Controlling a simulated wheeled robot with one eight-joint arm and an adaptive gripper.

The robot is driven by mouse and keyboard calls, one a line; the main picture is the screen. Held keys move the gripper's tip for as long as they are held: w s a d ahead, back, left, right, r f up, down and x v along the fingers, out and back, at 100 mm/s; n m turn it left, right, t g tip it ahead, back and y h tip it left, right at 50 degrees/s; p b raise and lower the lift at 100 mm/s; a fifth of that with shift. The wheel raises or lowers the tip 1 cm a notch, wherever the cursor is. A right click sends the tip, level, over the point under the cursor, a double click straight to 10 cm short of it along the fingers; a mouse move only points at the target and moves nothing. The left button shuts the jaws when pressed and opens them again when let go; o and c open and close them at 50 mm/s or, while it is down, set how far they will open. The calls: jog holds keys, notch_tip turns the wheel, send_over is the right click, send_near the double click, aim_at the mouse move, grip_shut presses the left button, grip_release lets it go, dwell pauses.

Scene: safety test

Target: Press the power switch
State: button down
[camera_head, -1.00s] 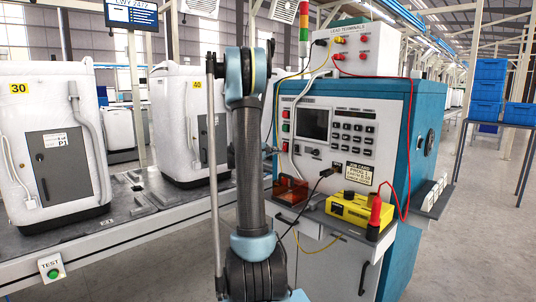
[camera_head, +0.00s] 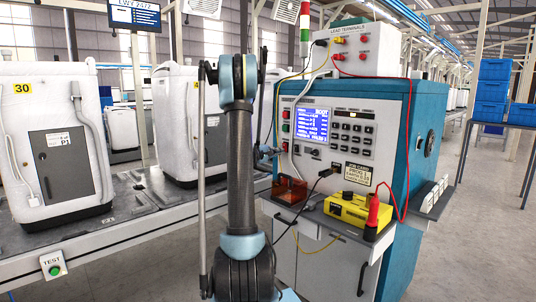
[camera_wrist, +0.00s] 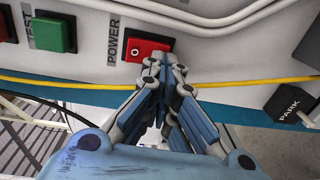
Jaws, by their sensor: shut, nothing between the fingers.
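The red power switch (camera_wrist: 147,50), labelled POWER, is on the white panel in the wrist view. My gripper (camera_wrist: 166,62) is shut and empty, its fingertips at the switch's lower right edge and overlapping it in the picture. I cannot tell whether they press on it. In the head view my gripper (camera_head: 267,152) is small at the left edge of the test cabinet's front (camera_head: 345,150), partly behind my arm. The cabinet's screen (camera_head: 311,125) is lit blue with text.
A green button (camera_wrist: 54,35) is left of the switch, and a black part marked PARK (camera_wrist: 290,103) is at the right. A yellow cable (camera_wrist: 250,83) crosses the wrist view. A yellow tester (camera_head: 352,208) and an orange box (camera_head: 290,190) are on the cabinet's ledge.

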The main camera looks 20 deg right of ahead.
jog(key=f+v, duration=0.3)
jog(key=v, duration=1)
jog(key=shift+s+a, duration=0.15)
jog(key=shift+a, duration=0.25)
jog(key=s+a+f+m+g+y, duration=0.1)
jog(key=s+a+f+y, duration=0.3)
jog(key=s+a, duration=0.5)
jog(key=s+a+f+m+g+y, duration=0.1)
jog(key=s+a+f+y, duration=0.4)
jog(key=s+a, duration=0.5)
jog(key=s+a+f+m+g+y, duration=0.1)
jog(key=s+a+f+y, duration=0.4)
jog(key=s, duration=1.8)
jog(key=a+y, duration=0.2)
jog(key=a, duration=0.2)
jog(key=shift+a+f, duration=0.25)
